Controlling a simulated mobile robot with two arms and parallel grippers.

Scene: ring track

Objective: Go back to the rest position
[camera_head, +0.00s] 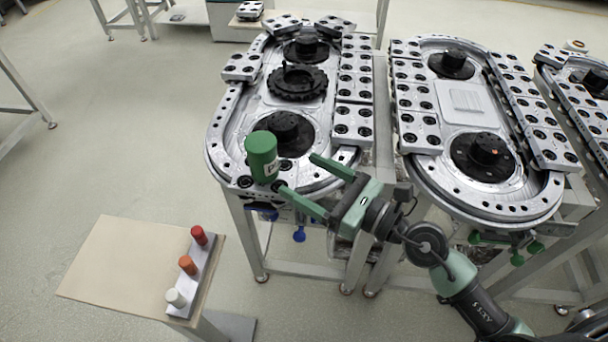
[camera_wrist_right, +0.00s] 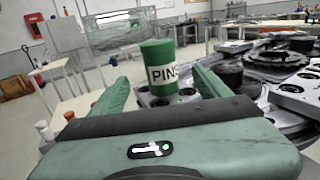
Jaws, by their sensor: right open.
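My right gripper (camera_head: 298,182) comes in from the right in the head view, with its two green fingers spread apart and nothing between them. A green cylinder with a white label (camera_head: 262,157) stands upright on the near left end of the left ring track (camera_head: 222,140), just beyond the fingertips. In the right wrist view the cylinder (camera_wrist_right: 160,66) reads "PINS" and stands ahead of the open fingers (camera_wrist_right: 163,82). I cannot tell from the pictures how wide the gap to it is. My left gripper is in neither view.
A second ring track (camera_head: 436,187) stands to the right, a third at the right edge. A small beige table (camera_head: 110,265) at the lower left holds a block with red (camera_head: 198,235), orange (camera_head: 188,265) and white (camera_head: 175,298) pegs. The floor at left is mostly clear.

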